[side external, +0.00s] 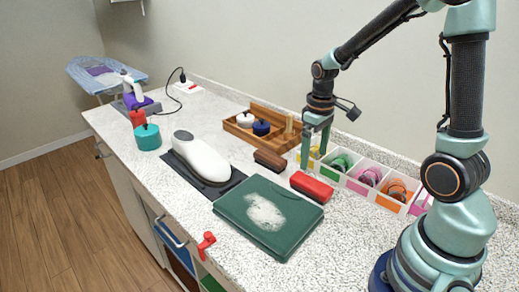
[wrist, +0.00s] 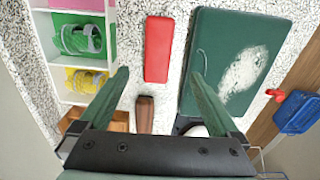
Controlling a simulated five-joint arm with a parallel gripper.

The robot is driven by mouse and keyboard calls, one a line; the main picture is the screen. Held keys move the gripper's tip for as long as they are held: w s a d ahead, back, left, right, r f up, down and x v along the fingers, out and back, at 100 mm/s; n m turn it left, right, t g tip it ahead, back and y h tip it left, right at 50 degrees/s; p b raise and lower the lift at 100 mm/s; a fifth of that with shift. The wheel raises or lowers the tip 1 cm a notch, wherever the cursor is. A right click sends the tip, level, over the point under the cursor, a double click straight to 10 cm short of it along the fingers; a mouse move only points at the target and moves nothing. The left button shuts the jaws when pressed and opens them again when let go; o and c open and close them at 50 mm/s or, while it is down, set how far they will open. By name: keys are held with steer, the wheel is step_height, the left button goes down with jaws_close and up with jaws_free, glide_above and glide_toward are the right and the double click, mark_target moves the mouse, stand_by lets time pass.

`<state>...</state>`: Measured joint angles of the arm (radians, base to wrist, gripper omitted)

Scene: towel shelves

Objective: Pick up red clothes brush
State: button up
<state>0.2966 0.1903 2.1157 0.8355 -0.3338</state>
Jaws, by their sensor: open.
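The red clothes brush (side external: 311,188) lies on the speckled counter between the green board and the white divided tray. In the wrist view the red brush (wrist: 159,49) lies ahead of the fingers, near the top centre. My gripper (side external: 306,168) is open and empty, with its fingers above the counter by the red brush. In the wrist view the two green fingers of my gripper (wrist: 160,80) spread wide, with the brush between their lines but beyond the tips. A brown brush (side external: 270,160) lies close by; its end shows between the fingers in the wrist view (wrist: 145,112).
A dark green board (side external: 235,206) with a white patch lies beside the red brush. The divided tray (side external: 345,181) with coiled items stands along the wall side. A wooden caddy (side external: 239,132), white iron (side external: 202,157) and teal pot (side external: 147,137) stand farther off.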

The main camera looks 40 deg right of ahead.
mark_target(311, 182)
steer(key=f, duration=1)
steer(key=shift+d+f, duration=0.2)
steer(key=shift+f, duration=0.15)
steer(key=c, duration=1.5)
steer(key=shift+r, duration=0.1)
step_height(311, 182, up, 20)
steer(key=shift+f, duration=0.1)
